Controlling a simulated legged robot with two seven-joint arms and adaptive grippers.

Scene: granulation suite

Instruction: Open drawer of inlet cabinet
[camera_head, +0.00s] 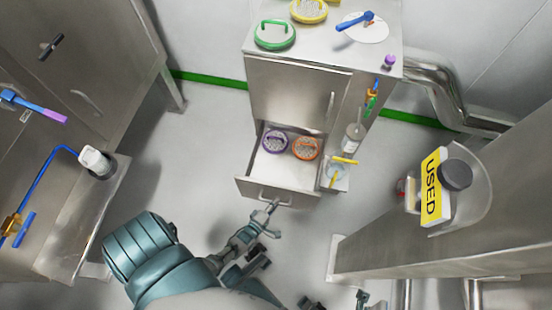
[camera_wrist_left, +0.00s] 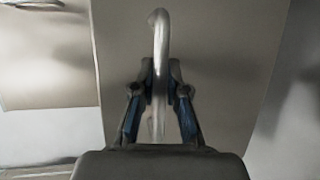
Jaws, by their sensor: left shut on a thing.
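The inlet cabinet (camera_head: 295,92) is a steel cabinet with a closed upper door. Its lower drawer (camera_head: 250,190) is pulled out toward me, with a purple-rimmed sieve (camera_head: 274,142) and an orange-rimmed sieve (camera_head: 306,149) inside. My left gripper (camera_head: 268,210) is at the drawer front, shut on the drawer handle (camera_head: 290,202). In the left wrist view, the handle (camera_wrist_left: 160,40) stands between the blue-padded fingers of my left gripper (camera_wrist_left: 161,82). Parts of my right gripper (camera_head: 362,299) show at the bottom edge; its jaws are cut off.
A green-rimmed sieve (camera_head: 275,35), a yellow-rimmed sieve (camera_head: 309,10) and a blue-handled tool (camera_head: 356,21) lie on the cabinet top. A steel unit with a yellow USED sign (camera_head: 433,188) stands at right. A steel bench (camera_head: 55,220) stands at left. Floor between them is clear.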

